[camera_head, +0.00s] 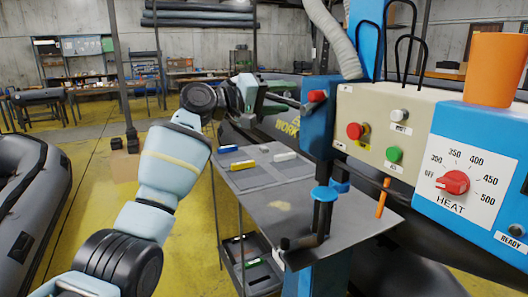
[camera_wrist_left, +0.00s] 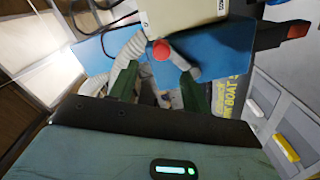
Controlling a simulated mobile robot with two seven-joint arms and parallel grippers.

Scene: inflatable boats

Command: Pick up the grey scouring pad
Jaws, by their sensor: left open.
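I cannot pick out a grey scouring pad with certainty in either view. On the grey metal table (camera_head: 345,215) lie a small blue block (camera_head: 228,149), a yellow block (camera_head: 242,165) and a whitish block (camera_head: 285,156). My left gripper (camera_head: 275,95) is raised above and behind the table, pointing right, clear of these blocks. In the left wrist view its two green fingers (camera_wrist_left: 157,85) stand apart with nothing held between them. My right gripper is not in view.
A control box with a red heat dial (camera_head: 453,182) and buttons stands close on the right, with an orange cup (camera_head: 496,70) on top. A blue-handled post (camera_head: 325,194) rises at the table's front. A grey inflatable boat (camera_head: 30,195) lies left. Yellow floor between is open.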

